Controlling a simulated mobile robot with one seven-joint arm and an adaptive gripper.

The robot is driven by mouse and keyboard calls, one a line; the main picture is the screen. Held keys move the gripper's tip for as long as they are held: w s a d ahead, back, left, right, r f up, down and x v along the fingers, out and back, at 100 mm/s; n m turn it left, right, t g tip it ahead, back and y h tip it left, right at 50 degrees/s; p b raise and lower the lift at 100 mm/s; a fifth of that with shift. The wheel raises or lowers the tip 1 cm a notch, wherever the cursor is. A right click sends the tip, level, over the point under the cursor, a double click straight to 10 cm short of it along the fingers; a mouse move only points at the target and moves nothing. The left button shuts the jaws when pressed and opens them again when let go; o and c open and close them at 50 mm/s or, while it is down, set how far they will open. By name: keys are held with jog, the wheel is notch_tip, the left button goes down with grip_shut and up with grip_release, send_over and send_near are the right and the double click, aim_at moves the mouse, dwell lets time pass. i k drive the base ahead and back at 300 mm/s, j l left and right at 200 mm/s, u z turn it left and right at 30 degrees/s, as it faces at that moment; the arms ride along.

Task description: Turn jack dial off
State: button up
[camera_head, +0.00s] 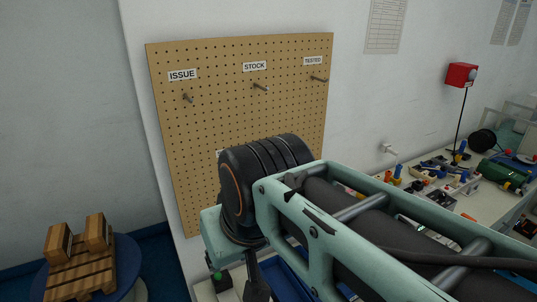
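I cannot make out a jack dial for certain in the head view. A small dark block with a green top (217,276) sits at the bottom edge, left of my arm's end, too small to identify. My mint-green arm with its black joint fills the lower middle and right and hides much of the bench. A dark narrow part (257,280), seemingly of my gripper, points down below the black joint. It is cut off by the bottom edge. Its fingertips and anything between them do not show.
A pegboard (230,110) with ISSUE, STOCK and TESTED labels and pegs hangs behind my arm. A red box (461,75) with a cord is on the wall. The right bench (485,203) is cluttered. Wooden blocks (97,233) stand on a slatted stand at lower left.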

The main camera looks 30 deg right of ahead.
aim_at(442, 196)
jog(key=z, duration=2.1)
